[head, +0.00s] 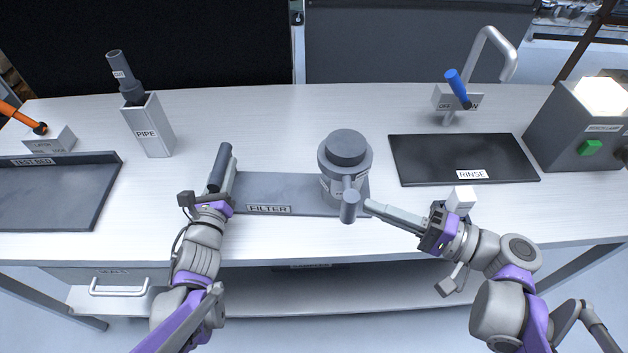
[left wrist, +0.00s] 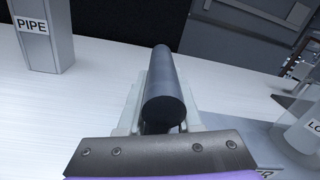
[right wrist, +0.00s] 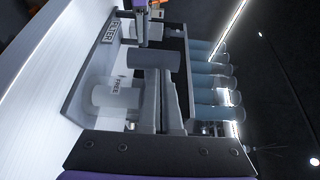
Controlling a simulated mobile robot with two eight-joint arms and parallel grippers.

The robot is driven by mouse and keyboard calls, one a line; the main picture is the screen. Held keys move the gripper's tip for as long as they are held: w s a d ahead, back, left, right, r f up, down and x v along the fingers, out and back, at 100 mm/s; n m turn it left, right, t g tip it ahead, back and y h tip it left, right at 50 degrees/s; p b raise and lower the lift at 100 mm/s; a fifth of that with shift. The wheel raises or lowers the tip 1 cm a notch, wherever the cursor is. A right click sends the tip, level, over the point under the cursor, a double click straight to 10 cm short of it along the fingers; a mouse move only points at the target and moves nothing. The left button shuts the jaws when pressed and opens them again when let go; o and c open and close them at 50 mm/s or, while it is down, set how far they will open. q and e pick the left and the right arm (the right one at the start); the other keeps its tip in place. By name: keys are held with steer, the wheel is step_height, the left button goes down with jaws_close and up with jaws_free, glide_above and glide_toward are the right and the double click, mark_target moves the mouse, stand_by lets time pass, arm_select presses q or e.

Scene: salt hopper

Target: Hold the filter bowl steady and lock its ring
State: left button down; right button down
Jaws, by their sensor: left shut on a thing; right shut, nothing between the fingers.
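The filter bowl (head: 331,178) is a grey upright cylinder with a darker round top (head: 346,147), at the right end of the grey FILTER plate (head: 285,188). A grey stub handle (head: 349,207) sticks out from its front; it also shows in the right wrist view (right wrist: 153,59). A FREE label (right wrist: 117,85) is on the housing. My left gripper (head: 228,178) is shut on a dark grey cylindrical bar (left wrist: 164,95) at the plate's left end, apart from the bowl. My right gripper (head: 369,207) is shut and empty, tips close to the stub; contact cannot be told.
A PIPE holder (head: 148,130) stands back left, beyond the TEST BED tray (head: 50,195). A black RINSE mat (head: 463,158) and a tap with a blue lever (head: 457,87) are to the right. A small white block (head: 461,199) shows by my right wrist.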

mark_target(354, 211)
steer(key=shift+a, duration=0.15)
steer(key=shift+a, duration=1.2)
steer(key=shift+w+a, duration=0.25)
steer(key=shift+a, duration=0.9)
